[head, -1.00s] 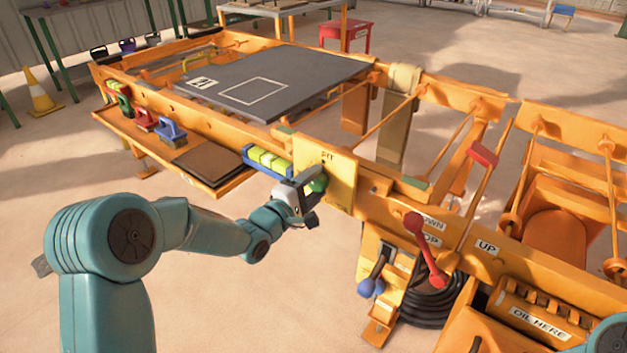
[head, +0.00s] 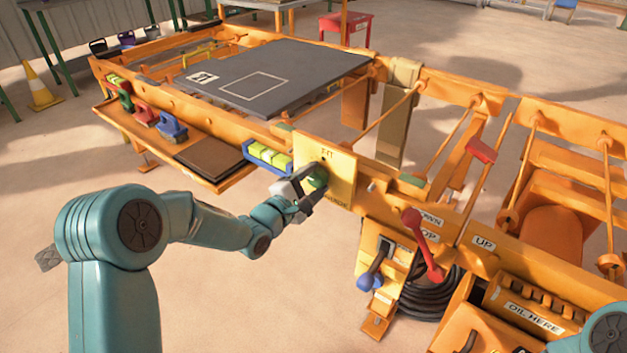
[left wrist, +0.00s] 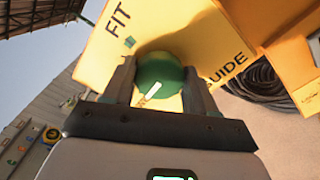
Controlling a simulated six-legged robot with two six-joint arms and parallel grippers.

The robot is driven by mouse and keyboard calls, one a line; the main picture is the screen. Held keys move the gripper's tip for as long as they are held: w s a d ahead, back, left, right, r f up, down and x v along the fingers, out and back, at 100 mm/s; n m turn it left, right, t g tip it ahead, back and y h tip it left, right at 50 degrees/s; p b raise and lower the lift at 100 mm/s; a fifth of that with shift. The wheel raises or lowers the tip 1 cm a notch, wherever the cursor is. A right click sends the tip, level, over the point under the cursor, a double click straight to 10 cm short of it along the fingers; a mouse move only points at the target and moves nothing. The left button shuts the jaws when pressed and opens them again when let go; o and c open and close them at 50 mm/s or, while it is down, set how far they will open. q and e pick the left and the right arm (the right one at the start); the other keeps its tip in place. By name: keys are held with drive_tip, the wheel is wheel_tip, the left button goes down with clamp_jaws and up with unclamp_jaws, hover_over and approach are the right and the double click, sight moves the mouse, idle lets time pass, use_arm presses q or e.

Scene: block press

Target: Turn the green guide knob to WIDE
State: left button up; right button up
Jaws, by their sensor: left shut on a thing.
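The green guide knob (head: 317,178) sits on a yellow plate (head: 341,165) on the side of the orange frame. The plate reads FIT above the knob; in the left wrist view GUIDE also shows beside it, and I cannot make out WIDE. My left gripper (head: 308,184) is shut on the knob. In the left wrist view one finger lies on each side of the round knob (left wrist: 158,72), which carries a short white pointer line. The fingers partly cover the knob in the head view. My right gripper is out of view.
A blue tray of yellow-green blocks (head: 268,155) is just left of the plate. A red-knobbed lever (head: 412,219) and a blue-knobbed lever (head: 366,281) stand to the lower right. A dark slab (head: 280,80) lies on the frame behind. Open floor lies in front.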

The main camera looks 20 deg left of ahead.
use_arm(q)
drive_tip(key=o, duration=1)
drive_tip(key=shift+o, duration=0.2)
drive_tip(key=p+v, duration=0.2)
drive_tip(key=v, duration=1.4)
drive_tip(key=shift+s+r, duration=0.1)
drive_tip(key=shift+s, duration=0.05)
